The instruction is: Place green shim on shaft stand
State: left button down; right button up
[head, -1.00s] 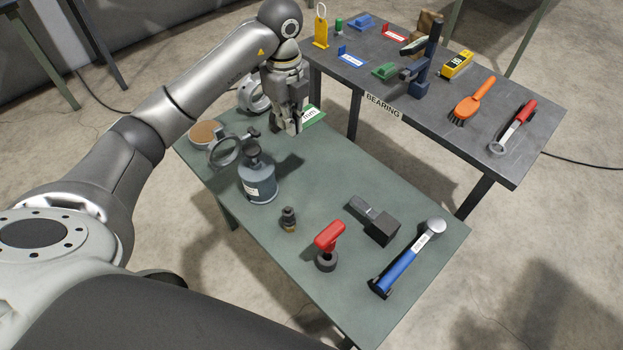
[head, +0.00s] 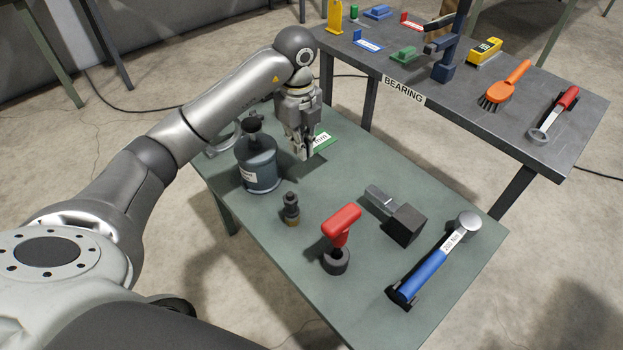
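The green shim (head: 322,142) is a flat green piece with a white label ending in "mm". My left gripper (head: 307,155) points down over the near green table, and its fingers appear shut on the shim's near end. The fingers partly hide the shim. On the far grey table, behind and to the right of the gripper, a dark blue stand (head: 447,68) with an upright post and side arms looks like the shaft stand. The shim is well apart from it. My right gripper is not in view.
A "BEARING" sign (head: 403,88) hangs on the far table (head: 480,125). A gap separates the tables.

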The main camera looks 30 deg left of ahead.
aim_at(302, 184)
pick_arm(q)
notch_tip(302, 184, down, 9)
jog(key=shift+f+b, duration=0.15)
jog(key=shift+b, duration=0.55)
jog(key=shift+f, duration=0.2)
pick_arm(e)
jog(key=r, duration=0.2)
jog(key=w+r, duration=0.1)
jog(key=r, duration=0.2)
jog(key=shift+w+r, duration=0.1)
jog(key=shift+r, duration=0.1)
pick_arm(q)
jog(key=shift+f, duration=0.15)
jog(key=c, duration=1.6)
grip_release()
jog(key=shift+c, duration=0.2)
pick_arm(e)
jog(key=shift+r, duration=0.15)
pick_arm(q)
jog(key=shift+r, duration=0.25)
notch_tip(302, 184, up, 12)
jog(key=shift+s+f+p, duration=0.1)
jog(key=shift+p, duration=1)
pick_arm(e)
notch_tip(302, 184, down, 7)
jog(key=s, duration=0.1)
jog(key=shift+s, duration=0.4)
